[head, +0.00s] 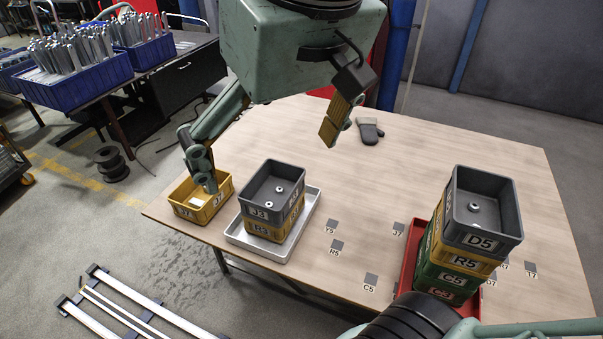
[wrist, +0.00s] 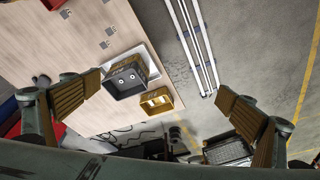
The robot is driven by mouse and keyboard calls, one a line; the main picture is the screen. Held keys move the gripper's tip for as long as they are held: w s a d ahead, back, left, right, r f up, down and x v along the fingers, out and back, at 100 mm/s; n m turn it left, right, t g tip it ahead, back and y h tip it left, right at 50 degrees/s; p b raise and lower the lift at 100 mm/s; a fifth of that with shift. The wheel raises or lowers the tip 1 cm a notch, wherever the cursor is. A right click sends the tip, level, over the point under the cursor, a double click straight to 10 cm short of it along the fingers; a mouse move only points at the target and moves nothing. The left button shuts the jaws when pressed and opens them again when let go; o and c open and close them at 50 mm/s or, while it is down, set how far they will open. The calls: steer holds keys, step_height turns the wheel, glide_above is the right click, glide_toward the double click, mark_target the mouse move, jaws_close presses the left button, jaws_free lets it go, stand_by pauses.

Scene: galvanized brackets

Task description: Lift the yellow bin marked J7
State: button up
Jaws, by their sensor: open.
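The yellow bin (head: 201,216) stands at the table's left edge in the head view. Its labels look like J7, and something pale lies inside. In the wrist view the yellow bin (wrist: 158,112) lies near the middle, between my fingers in the picture. My gripper (head: 267,160) is open and empty, its fingers spread wide above the table. One finger hides part of the bin's far side in the head view; I cannot tell how far above it is. In the wrist view my gripper (wrist: 161,88) shows a finger on each side.
Right beside the bin, a grey J3 bin (head: 262,212) sits on a yellow bin in a white tray (head: 311,218). A taller stack topped by a grey D5 bin (head: 482,236) stands on a red tray (head: 407,270). A glove (head: 370,132) lies at the back. The middle is clear.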

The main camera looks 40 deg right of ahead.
steer(key=w+f+m+g, duration=0.1)
steer(key=w+f+m, duration=0.25)
steer(key=w, duration=1.35)
steer(key=w+f+m+g, duration=0.15)
steer(key=w+f, duration=0.25)
steer(key=w, duration=1.3)
steer(key=w+f+m, duration=0.2)
steer(key=w+f, duration=0.5)
steer(key=f, duration=0.3)
steer(key=w+f+m, duration=0.2)
steer(key=w+f, duration=0.6)
steer(key=f, duration=0.3)
steer(key=w+f+m+g, duration=0.1)
steer(key=w+f+m, duration=0.1)
steer(key=w+f, duration=0.6)
step_height(320, 180, down, 3)
steer(key=shift+a+f, duration=0.1)
steer(key=shift+a, duration=0.15)
steer(key=shift+w+f, duration=0.1)
step_height(320, 180, down, 8)
steer(key=shift+f, duration=0.15)
steer(key=shift+f, duration=0.15)
